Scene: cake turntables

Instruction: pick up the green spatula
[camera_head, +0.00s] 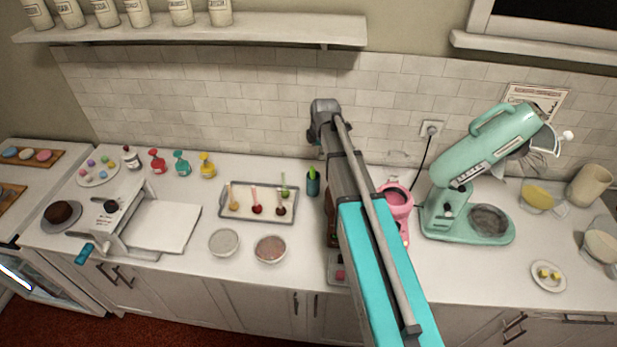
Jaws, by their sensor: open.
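A dark teal cup (313,185) stands on the counter just right of the baking tray. A small green piece (313,170) sticks up from it. It may be the green spatula, but it is too small to be sure. A green-topped stick (284,192) also lies on the baking tray (226,216), beside several sticks with coloured ends. My arm crosses the middle of the view, just right of the cup. I cannot make out my gripper; my arm may hide it.
Two bowls (224,242) (270,249) stand in front of the tray. A pink mixer-like item (396,200) and a mint stand mixer (487,165) are to the right. Coloured bottles (181,163) stand at the back left. A shelf (200,30) hangs above. The counter behind the tray is clear.

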